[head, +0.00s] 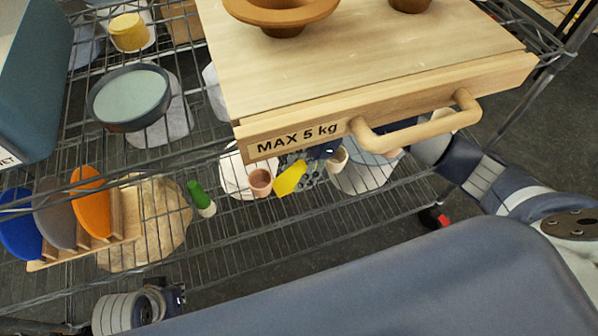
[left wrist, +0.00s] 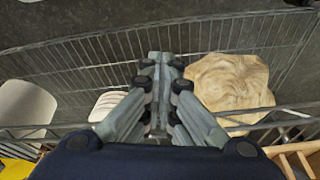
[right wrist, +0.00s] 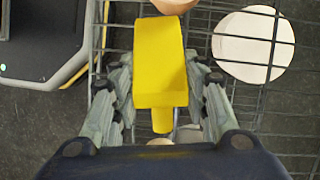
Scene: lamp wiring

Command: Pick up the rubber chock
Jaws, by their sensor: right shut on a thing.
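The rubber chock is a yellow wedge (head: 291,178), seen in the head view below the wooden board's front. In the right wrist view the chock (right wrist: 160,65) stands between the fingers of my right gripper (right wrist: 160,85), which is shut on it. In the head view the right gripper is mostly hidden behind the board and its handle; only a dark part shows beside the chock. My left gripper (left wrist: 161,65) is shut and empty in the left wrist view, over the wire shelf.
The wooden board (head: 380,70) marked "MAX 5 kg" overhangs the right arm, with its handle (head: 420,128) in front. A pink cup (head: 260,182) and a green-and-white item (head: 200,197) stand near the chock. A rack holds blue, grey and orange discs (head: 90,202).

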